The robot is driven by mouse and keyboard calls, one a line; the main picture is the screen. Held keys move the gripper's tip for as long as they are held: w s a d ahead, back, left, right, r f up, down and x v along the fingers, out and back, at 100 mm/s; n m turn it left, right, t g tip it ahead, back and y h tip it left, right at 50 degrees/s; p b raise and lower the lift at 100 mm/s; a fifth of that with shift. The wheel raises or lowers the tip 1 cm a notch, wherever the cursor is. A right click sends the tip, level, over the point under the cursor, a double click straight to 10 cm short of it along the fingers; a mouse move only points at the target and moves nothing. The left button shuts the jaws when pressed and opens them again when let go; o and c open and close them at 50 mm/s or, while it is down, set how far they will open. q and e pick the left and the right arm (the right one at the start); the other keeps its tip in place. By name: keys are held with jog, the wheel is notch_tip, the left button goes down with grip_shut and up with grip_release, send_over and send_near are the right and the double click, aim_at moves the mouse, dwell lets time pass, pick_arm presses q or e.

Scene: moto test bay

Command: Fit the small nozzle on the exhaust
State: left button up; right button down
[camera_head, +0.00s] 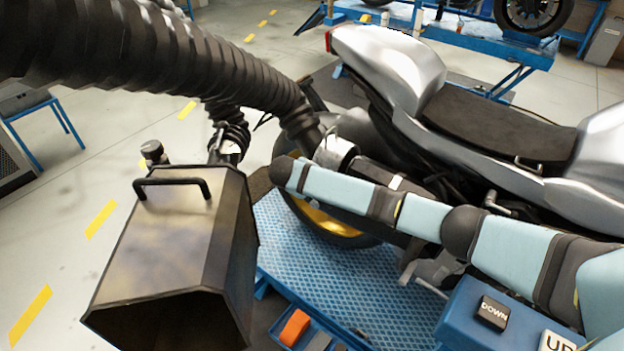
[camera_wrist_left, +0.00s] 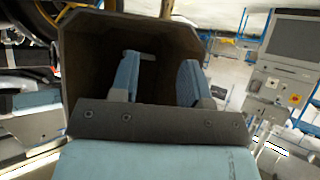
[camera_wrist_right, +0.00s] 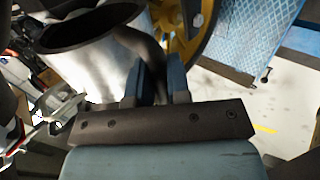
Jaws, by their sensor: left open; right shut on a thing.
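The small nozzle (camera_head: 335,152) is a silver piece at the end of a thick black ribbed hose (camera_head: 250,85), beside the motorcycle's rear. In the right wrist view a silver tube with a dark oval mouth, seemingly this nozzle (camera_wrist_right: 115,62), fills the upper left. My right gripper (camera_wrist_right: 160,83) is shut on a dark part at its side, seemingly its handle. My right arm hides much of the exhaust area in the head view; I cannot tell whether nozzle and exhaust touch. My left gripper (camera_wrist_left: 158,75) is open and empty before the mouth of a large hood.
The large metal hood (camera_head: 165,240) with a black handle (camera_head: 172,183) stands close at the left. The motorcycle (camera_head: 490,130) is on a blue lift platform (camera_head: 330,275). A blue DOWN/UP control box (camera_head: 470,310) is at lower right. Open floor lies at the far left.

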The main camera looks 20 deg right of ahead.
jog(key=shift+s+d+r, duration=0.1)
jog(key=shift+s+d, duration=0.35)
jog(key=shift+s, duration=0.25)
jog(key=shift+s+d+p, duration=0.35)
jog(key=shift+s+p, duration=0.1)
jog(key=shift+s, duration=0.15)
jog(key=s+d, duration=0.1)
jog(key=s+p, duration=0.1)
jog(key=s, duration=0.1)
jog(key=s+d+f, duration=0.1)
jog(key=s, duration=0.1)
jog(key=shift+d+f, duration=0.1)
jog(key=shift+d, duration=0.25)
jog(key=shift+f, duration=0.2)
dwell(0.7)
jog(key=c, duration=1)
grip_release()
jog(key=shift+r, duration=0.1)
